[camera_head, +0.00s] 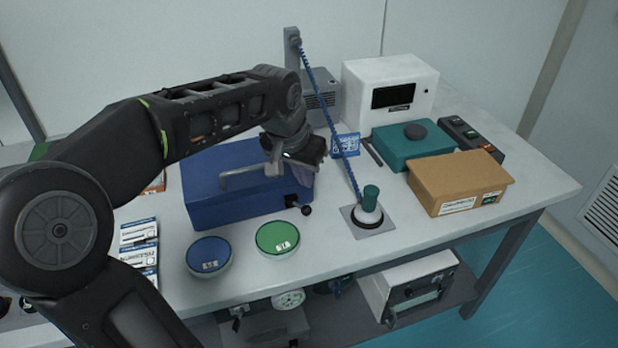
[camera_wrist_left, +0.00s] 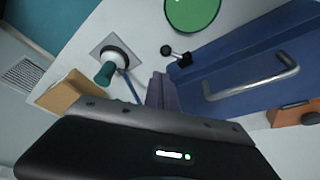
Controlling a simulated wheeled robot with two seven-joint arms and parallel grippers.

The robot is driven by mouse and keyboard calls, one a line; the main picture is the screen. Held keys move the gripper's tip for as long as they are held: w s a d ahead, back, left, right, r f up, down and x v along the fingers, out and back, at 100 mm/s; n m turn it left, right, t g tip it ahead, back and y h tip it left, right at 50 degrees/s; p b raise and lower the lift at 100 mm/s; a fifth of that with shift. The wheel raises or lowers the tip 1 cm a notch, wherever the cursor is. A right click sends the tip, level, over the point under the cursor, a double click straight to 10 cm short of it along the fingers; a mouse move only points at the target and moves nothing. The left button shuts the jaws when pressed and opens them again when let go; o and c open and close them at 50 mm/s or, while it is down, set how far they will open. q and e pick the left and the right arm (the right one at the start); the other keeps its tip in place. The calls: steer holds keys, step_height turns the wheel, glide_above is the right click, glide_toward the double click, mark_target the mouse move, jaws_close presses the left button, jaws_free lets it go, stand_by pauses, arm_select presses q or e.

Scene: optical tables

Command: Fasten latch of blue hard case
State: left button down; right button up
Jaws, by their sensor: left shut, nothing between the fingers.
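The blue hard case (camera_head: 205,212) sits on the table with its lid down, and a grey bar handle (camera_head: 238,179) shows on it. A black latch lever with a round knob (camera_head: 304,208) sticks out from its front near the right corner. In the wrist view the case (camera_wrist_left: 237,63), handle (camera_wrist_left: 255,80) and latch (camera_wrist_left: 174,53) show again. My left gripper (camera_head: 303,172) is shut and empty, above the right end of the case. Its fingertips (camera_wrist_left: 160,88) appear apart from the latch. Whether they touch the case cannot be told. My right gripper is not in view.
A blue round dish (camera_head: 209,256) and a green one (camera_head: 278,238) lie in front of the case. A green-topped tool (camera_head: 371,200) stands on a grey plate to the right. A cardboard box (camera_head: 460,181), teal case (camera_head: 400,150) and white instrument (camera_head: 390,85) are farther right.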

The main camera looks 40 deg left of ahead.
mark_target(305, 212)
arm_select(q)
steer(key=shift+a+x, duration=0.15)
steer(key=shift+x, duration=2.3)
steer(key=shift+a+x, duration=0.15)
steer(key=shift+x, duration=2.35)
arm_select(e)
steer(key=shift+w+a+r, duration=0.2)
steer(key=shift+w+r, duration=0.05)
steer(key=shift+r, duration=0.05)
